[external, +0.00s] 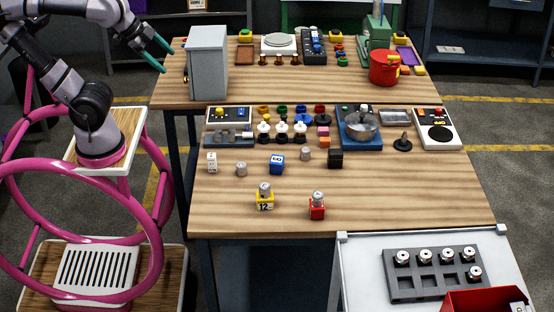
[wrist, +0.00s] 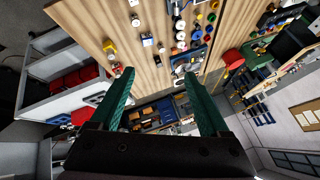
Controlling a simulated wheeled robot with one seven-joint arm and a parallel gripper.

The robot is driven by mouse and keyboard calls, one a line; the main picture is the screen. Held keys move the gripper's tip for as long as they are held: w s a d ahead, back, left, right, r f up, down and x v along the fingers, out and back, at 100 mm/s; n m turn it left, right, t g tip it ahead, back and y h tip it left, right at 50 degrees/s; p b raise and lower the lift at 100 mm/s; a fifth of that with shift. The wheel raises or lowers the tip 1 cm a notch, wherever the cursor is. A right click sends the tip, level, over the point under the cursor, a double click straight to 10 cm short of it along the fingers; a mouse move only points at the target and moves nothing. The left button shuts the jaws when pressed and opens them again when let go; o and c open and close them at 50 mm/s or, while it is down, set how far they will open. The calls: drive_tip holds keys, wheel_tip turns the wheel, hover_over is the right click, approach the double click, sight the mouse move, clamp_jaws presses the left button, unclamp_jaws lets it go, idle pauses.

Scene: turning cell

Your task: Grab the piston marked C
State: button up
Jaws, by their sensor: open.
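Small grey metal cylinders that look like pistons stand on the front table. One (external: 241,169) stands beside a white block, and another (external: 305,154) stands between a blue and a black block. A third (external: 265,188) sits on top of a yellow block marked 12, and one more (external: 317,198) sits on a red block. I cannot read a letter C on any of them. My gripper (external: 167,61) is open and empty, high at the upper left beside a grey box, away from the cylinders. Its green fingers (wrist: 158,75) spread apart in the wrist view.
A dark tray (external: 430,286) with several round metal parts lies on the white surface at front right, beside a red bin (external: 485,300). The tall grey box (external: 207,62) stands near my gripper. Blue (external: 277,165) and black (external: 335,158) blocks stand mid-table. The table's front strip is clear.

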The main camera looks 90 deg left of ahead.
drive_tip(key=m+g+y, duration=0.5)
drive_tip(key=m+y, duration=0.4)
drive_tip(key=m, duration=0.5)
approach(239, 168)
drive_tip(key=s+a+r, duration=0.3)
drive_tip(key=a+r, duration=0.2)
drive_tip(key=r, duration=0.2)
drive_tip(key=d+f+m+t, duration=0.1)
drive_tip(key=f, duration=0.2)
drive_tip(key=d+f+m+t+y, duration=0.1)
drive_tip(key=f+m, duration=0.1)
drive_tip(key=f, duration=0.1)
drive_tip(key=d+f+m+t, duration=0.1)
drive_tip(key=d+f, duration=0.1)
drive_tip(key=f, duration=0.1)
drive_tip(key=shift+w+f, duration=0.1)
drive_tip(key=shift+w, duration=0.3)
drive_tip(key=shift+y, duration=0.3)
drive_tip(key=x, duration=0.5)
drive_tip(key=shift+w+f, duration=0.1)
drive_tip(key=shift+w, duration=0.05)
drive_tip(key=shift+w+x, duration=0.15)
drive_tip(key=shift+x, duration=1.25)
drive_tip(key=shift+w+x, duration=0.15)
drive_tip(key=shift+x, duration=1.25)
drive_tip(key=shift+d, duration=0.15)
drive_tip(key=shift+c, duration=0.3)
